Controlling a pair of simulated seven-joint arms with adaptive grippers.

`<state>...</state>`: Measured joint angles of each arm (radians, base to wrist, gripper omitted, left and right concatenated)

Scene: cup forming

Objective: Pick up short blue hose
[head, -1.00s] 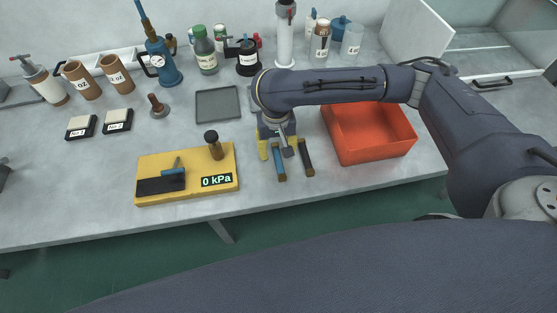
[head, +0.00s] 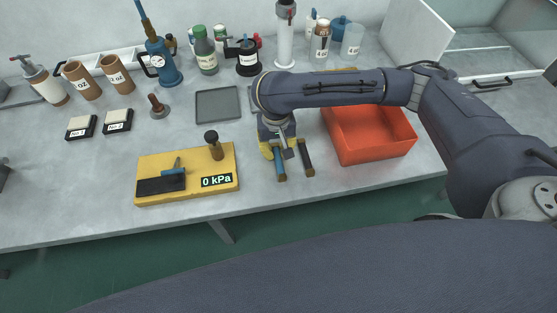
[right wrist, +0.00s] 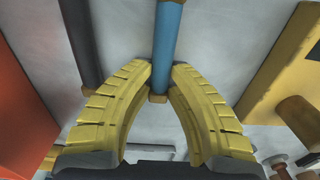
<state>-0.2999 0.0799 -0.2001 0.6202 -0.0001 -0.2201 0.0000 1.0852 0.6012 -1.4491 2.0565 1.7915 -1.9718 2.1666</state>
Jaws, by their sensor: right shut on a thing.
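A short blue hose (head: 280,166) with brown ends lies on the bench between the yellow board and the red bin. It also shows in the right wrist view (right wrist: 167,35), running up from between the fingertips. My right gripper (head: 279,151), with yellow ribbed fingers, is over the hose's far part. In the right wrist view its fingers (right wrist: 163,68) are shut on the blue hose near one brown end. The hose appears still down at bench level. My left gripper is not in view.
A black hose (head: 306,160) lies close to the right of the blue one. A red bin (head: 371,150) stands further right. A yellow board (head: 215,192) with a 0 kPa display is at left. A grey tray (head: 218,118) lies behind.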

